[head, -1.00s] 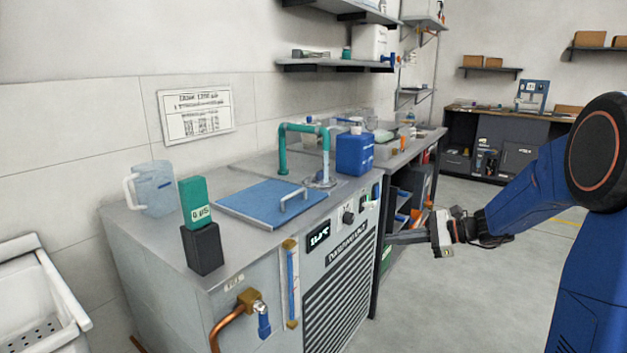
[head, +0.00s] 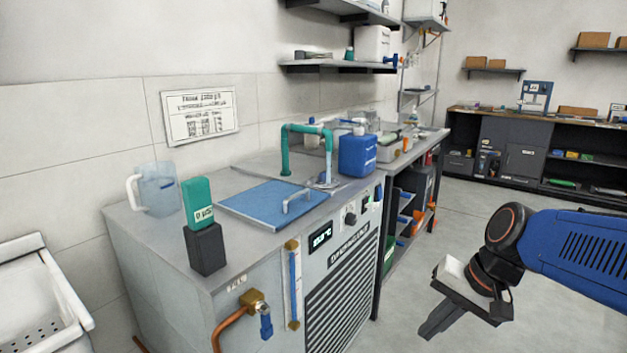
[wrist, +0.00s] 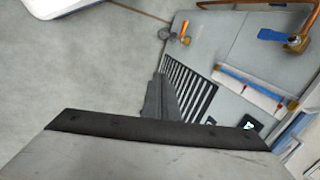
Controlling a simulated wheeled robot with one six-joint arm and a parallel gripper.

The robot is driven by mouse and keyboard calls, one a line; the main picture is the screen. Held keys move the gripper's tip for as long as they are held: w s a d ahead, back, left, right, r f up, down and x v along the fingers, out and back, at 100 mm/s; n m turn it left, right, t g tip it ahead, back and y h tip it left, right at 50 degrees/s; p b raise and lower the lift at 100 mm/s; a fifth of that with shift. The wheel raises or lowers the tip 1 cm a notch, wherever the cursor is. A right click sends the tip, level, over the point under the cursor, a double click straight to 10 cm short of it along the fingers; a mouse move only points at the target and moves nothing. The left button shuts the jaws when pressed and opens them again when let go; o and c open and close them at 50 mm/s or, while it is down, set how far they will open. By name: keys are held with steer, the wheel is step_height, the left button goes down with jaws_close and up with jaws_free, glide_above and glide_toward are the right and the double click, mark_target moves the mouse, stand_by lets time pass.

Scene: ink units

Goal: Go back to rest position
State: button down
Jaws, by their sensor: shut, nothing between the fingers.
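My gripper (head: 437,322) is at the right of the head view, in the air over the open floor, pointing down and to the left. It stands apart from the grey machine (head: 345,300) with the vent grille. Its fingers are together with nothing between them. In the wrist view my gripper (wrist: 158,98) shows as dark fingers in front of the machine's striped grille (wrist: 190,88). My blue arm reaches in from the right edge of the head view.
On the machine stand a blue lid (head: 272,202), a clear jug (head: 155,190), a green-and-black block (head: 202,225) and a blue bottle (head: 357,155). A brass tap (head: 255,303) juts from its side. A white basin (head: 40,295) is at left.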

steer(key=s+d+n+t+h, duration=0.2)
steer(key=s+d+n+h, duration=0.2)
steer(key=s, duration=0.4)
steer(key=shift+d+f+n, duration=0.35)
steer(key=shift+d+n, duration=0.35)
steer(key=shift+d, duration=0.35)
